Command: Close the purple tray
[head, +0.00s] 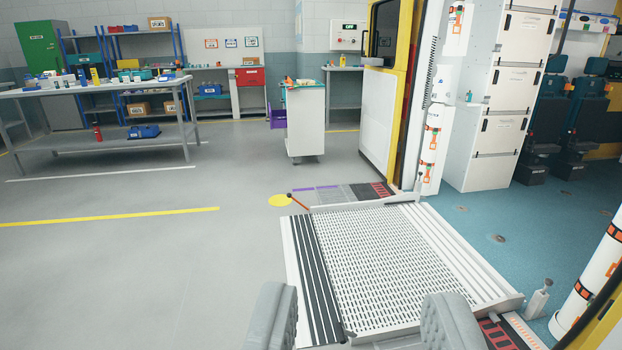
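The purple tray (277,118) is small and far off, at the upper middle of the head view. It sticks out from the left side of a white wheeled cart (306,122), so it appears open. The distance hides its inside and any handle. My gripper (361,318) shows at the bottom edge as two grey fingers set wide apart. It is open with nothing between the fingers, and far from the tray.
A metal ramp (385,262) with a perforated plate lies in front of me. An orange-tipped rod (299,202) stands at its far left corner. Grey floor (130,265) is clear to the left. A workbench (95,90) stands at the far left, white cabinets (500,100) at right.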

